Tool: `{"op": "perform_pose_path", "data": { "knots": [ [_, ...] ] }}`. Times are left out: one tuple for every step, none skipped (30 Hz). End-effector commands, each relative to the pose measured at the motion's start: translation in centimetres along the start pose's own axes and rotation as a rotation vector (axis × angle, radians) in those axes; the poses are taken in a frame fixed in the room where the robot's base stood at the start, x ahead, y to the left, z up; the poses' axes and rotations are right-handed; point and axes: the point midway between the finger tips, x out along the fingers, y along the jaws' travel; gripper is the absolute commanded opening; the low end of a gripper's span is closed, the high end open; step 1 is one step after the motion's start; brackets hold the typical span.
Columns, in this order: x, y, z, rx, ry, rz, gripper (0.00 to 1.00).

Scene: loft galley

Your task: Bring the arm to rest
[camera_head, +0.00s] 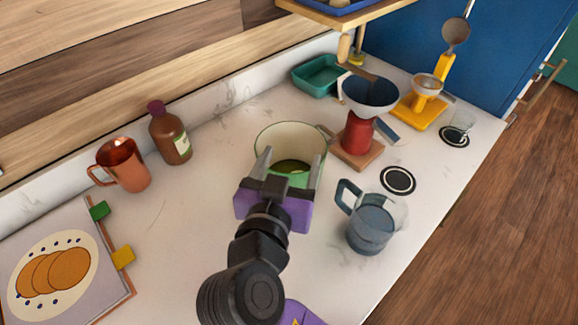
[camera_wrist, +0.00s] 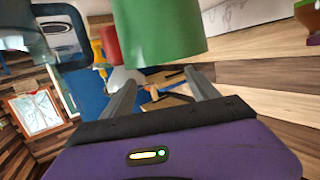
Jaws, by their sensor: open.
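My gripper (camera_head: 288,170) is purple with two grey fingers. It is open, with a clear gap between the fingers, and nothing shows held in it. In the head view it is over the counter, in front of a light green pot (camera_head: 290,138) with dark green contents, and the fingers overlap the pot's near side. In the wrist view the fingers of my gripper (camera_wrist: 160,90) are spread, and a green vessel (camera_wrist: 155,32) hangs into the picture just beyond them. I cannot tell whether the fingers touch the pot.
A glass pitcher (camera_head: 370,228) stands close at right. A red grinder (camera_head: 358,135) on a board, a teal tray (camera_head: 318,76) and a yellow stand (camera_head: 420,108) are farther back. A copper mug (camera_head: 122,165), a brown bottle (camera_head: 170,135) and a pancake book (camera_head: 55,270) are at left. Bare counter (camera_head: 180,220) lies left of my arm.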

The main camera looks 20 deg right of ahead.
Motion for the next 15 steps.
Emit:
{"op": "perform_pose_path", "data": {
  "knots": [
    [-0.42,-0.05,0.07,0.0,0.0,-0.002,0.69],
    [-0.59,-0.03,0.06,0.0,0.0,-0.002,0.69],
    [-0.77,-0.01,0.05,0.0,0.0,-0.001,0.69],
    [-0.86,0.01,0.03,0.0,0.0,0.0,0.69],
    [-0.92,0.02,0.01,0.0,0.0,0.0,0.69],
    [-0.96,0.02,0.0,0.0,0.0,0.0,0.69],
    [-0.96,0.03,-0.01,0.0,0.0,0.0,0.69],
    [-0.96,0.03,-0.02,0.0,0.0,0.0,0.69],
    [-0.95,0.02,-0.02,0.0,0.0,0.0,0.69],
    [-0.94,0.02,-0.02,0.0,0.0,0.0,0.69],
    [-0.94,0.02,-0.02,0.0,0.0,0.0,0.69],
    [-0.94,0.02,-0.02,0.0,0.0,0.0,0.69],
    [-0.93,0.02,-0.02,0.0,0.0,0.0,0.69],
    [-0.93,0.02,-0.02,0.0,0.0,0.0,0.69],
    [-0.92,0.02,-0.02,0.0,0.0,0.0,0.69]
  ]
}}
